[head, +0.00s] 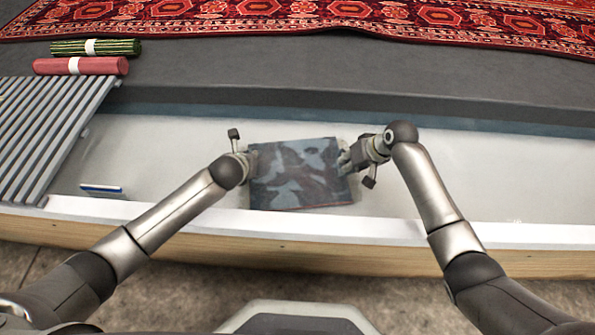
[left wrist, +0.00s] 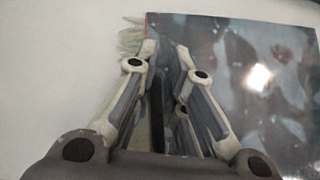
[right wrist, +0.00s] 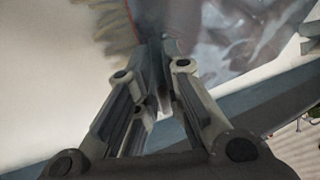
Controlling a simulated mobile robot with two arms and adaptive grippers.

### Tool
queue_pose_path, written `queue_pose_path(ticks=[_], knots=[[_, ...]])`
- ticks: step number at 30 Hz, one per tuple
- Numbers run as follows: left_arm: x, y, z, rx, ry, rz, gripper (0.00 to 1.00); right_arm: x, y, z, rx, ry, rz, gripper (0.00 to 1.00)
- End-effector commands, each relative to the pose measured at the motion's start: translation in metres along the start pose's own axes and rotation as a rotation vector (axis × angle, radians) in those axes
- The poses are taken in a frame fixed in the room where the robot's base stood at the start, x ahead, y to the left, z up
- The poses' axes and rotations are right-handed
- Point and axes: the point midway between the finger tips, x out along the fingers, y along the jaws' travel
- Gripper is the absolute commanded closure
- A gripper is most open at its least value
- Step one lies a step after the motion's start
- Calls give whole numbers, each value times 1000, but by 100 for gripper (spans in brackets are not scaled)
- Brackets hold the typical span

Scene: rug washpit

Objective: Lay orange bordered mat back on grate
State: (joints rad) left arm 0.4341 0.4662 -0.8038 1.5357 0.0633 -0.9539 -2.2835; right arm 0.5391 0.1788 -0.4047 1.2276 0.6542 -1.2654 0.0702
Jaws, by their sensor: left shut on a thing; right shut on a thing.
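The mat (head: 298,176) is a dark blue-grey patchy rectangle with a thin orange-red edge line and pale fringe at its ends. It hangs or lies flat between my grippers over the pale pit. My left gripper (head: 250,162) is shut on its left edge, and the left wrist view also shows the mat (left wrist: 240,70) in the jaws. My right gripper (head: 346,162) is shut on its right edge, and the mat (right wrist: 225,45) shows there too. The slatted grey grate (head: 45,125) is at the left, apart from the mat. I cannot tell the mat's height above the pit.
A small blue-and-white block (head: 102,191) lies in the pit near the grate. A pink roll (head: 80,66) and a green striped roll (head: 96,47) lie on the far ledge. A red patterned rug (head: 330,18) spans the back. A white-topped wooden rim (head: 290,228) runs in front.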

Motion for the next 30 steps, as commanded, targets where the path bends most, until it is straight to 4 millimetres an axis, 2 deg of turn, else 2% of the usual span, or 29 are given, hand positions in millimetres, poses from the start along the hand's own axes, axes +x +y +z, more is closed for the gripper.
queue_pose_path(ticks=[16, 30], knots=[[-3, 4, 4, 2, -1, 9, 100, -5, 1, -2, 0, 0, 4, 100], [-28, 6, 30, 3, 1, 15, 100, -37, -10, -15, -1, -1, 5, 100]])
